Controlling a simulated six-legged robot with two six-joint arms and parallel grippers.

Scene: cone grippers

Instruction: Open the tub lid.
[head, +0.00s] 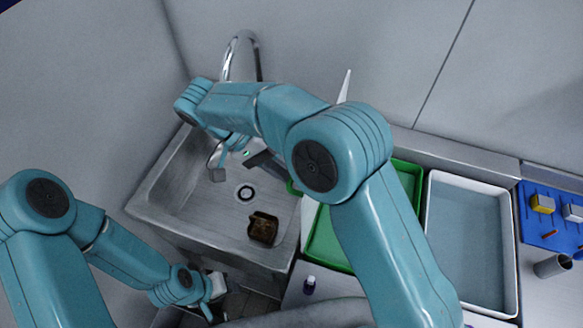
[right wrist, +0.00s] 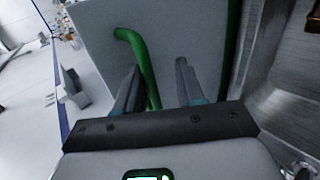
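The green tub (head: 325,243) stands right of the sink, partly hidden behind my right arm. A thin pale panel (head: 345,86), apparently its lid seen edge-on, stands steeply upright between sink and tub; my arm covers its middle. In the right wrist view a broad grey panel (right wrist: 188,35), apparently this lid, has a green bar handle (right wrist: 146,66). My right gripper (right wrist: 155,82) is open, fingers apart, with the handle's lower part between or just beyond them; contact is unclear. My left gripper (head: 217,287) is low at the left, its fingers hardly visible.
The steel sink (head: 170,185) with its tap (head: 240,42) lies under my right forearm and holds a brown, square-looking object (head: 263,228). A white tray (head: 470,240) and a blue board (head: 543,222) with small items are at the right. A small dark bottle (head: 309,285) stands in front.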

